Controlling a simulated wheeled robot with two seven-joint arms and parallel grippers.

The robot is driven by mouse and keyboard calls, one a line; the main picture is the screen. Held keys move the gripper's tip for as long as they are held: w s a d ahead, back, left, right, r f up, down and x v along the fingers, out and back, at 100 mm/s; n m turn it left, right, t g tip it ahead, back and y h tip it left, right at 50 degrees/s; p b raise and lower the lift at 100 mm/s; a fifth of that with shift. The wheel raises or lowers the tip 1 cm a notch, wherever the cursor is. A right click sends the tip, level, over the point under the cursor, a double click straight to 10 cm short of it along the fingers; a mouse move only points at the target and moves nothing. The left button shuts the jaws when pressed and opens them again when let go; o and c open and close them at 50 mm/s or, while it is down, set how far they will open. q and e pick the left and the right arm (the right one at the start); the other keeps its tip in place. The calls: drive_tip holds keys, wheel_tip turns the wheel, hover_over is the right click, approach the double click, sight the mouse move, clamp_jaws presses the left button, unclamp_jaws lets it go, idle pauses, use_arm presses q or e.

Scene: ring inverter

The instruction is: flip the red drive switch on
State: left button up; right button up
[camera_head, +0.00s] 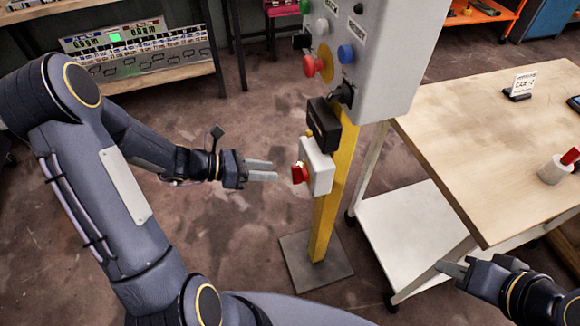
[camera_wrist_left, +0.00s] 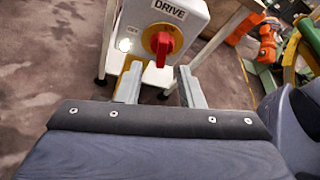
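The red drive switch (camera_head: 299,173) is a knob on a white box (camera_head: 319,165) fixed to a yellow post. In the left wrist view the red knob (camera_wrist_left: 162,46) sits on a yellow disc below a "DRIVE" label, its handle roughly upright. My left gripper (camera_head: 274,170) is just left of the knob in the head view, pointing at it, apart from it. In the left wrist view its fingers (camera_wrist_left: 160,72) are spread with nothing between them, and the knob shows beyond the gap. My right gripper (camera_head: 447,268) is at the lower right; its finger gap is unclear.
A grey control box (camera_head: 385,60) with coloured buttons hangs above the switch on the yellow post (camera_head: 333,205), with a black block (camera_head: 323,125) between. A wooden-topped table (camera_head: 480,130) stands at the right. Floor left of the post is clear.

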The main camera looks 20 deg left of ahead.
sight(293, 175)
use_arm(q)
drive_tip(key=x, duration=0.7)
drive_tip(key=shift+b, duration=0.4)
drive_tip(key=shift+d+r, duration=0.15)
drive_tip(key=shift+c, duration=0.4)
drive_tip(key=c, duration=0.5)
drive_tip(key=m+b, duration=0.1)
drive_tip(key=b, duration=0.1)
drive_tip(key=m+t+b, duration=0.1)
drive_tip(key=b, duration=0.2)
drive_tip(key=shift+s+f+y, duration=0.3)
drive_tip(key=shift+y, duration=0.1)
clamp_jaws()
drive_tip(key=shift+d+r+m+b, duration=0.1)
drive_tip(key=shift+r+m+b, duration=0.15)
drive_tip(key=shift+b, duration=0.35)
drive_tip(key=o, duration=0.6)
unclamp_jaws()
drive_tip(key=shift+d, duration=0.15)
